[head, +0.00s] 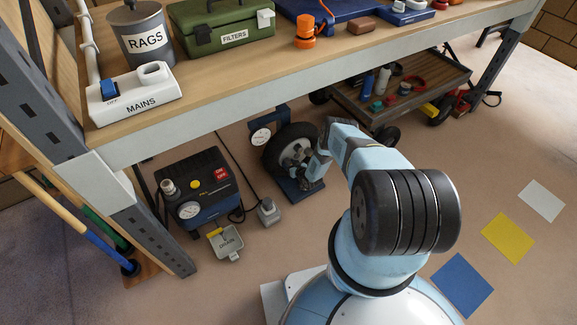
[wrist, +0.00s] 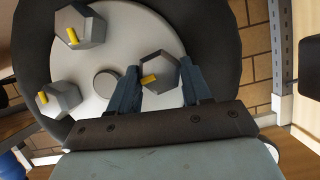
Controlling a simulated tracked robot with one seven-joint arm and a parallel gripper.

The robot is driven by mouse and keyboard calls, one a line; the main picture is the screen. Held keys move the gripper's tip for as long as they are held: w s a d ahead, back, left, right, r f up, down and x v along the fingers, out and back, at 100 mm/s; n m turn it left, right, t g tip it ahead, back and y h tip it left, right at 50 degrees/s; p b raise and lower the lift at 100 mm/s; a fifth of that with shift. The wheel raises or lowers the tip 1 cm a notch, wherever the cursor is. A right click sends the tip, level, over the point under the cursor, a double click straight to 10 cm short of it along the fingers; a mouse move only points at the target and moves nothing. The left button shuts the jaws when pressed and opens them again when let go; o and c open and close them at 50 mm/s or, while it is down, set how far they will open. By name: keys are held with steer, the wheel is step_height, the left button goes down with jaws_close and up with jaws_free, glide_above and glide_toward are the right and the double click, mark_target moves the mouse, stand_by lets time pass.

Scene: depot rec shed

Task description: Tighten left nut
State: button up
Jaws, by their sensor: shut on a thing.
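A wheel with a black tyre and pale hub (wrist: 118,40) fills much of the wrist view. It also shows under the bench in the head view (head: 290,149), on a blue stand (head: 302,190). Three grey hex nuts with yellow marks sit on the hub: one at the top (wrist: 80,27), one at the lower left (wrist: 59,99) and one at the right (wrist: 160,73). My gripper (wrist: 163,76) is shut on the right one in the wrist view, with a finger on each side of it. In the head view my gripper is small at the wheel, and the nuts are hard to tell apart.
A round gauge (head: 261,137) stands beside the wheel. A black and blue unit with red buttons (head: 192,187) is to its left. The bench's front edge (head: 300,75) is above my wrist. A low cart (head: 400,85) is at the right. Open floor lies at the lower right.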

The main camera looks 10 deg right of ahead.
steer(key=shift+m+y, duration=0.6)
steer(key=shift+m, duration=0.1)
steer(key=shift+d, duration=0.1)
steer(key=o, duration=1.1)
steer(key=shift+c, duration=0.2)
steer(key=v, duration=1.3)
steer(key=shift+s+r, duration=0.25)
steer(key=shift+s, duration=0.05)
steer(key=shift+d, duration=0.1)
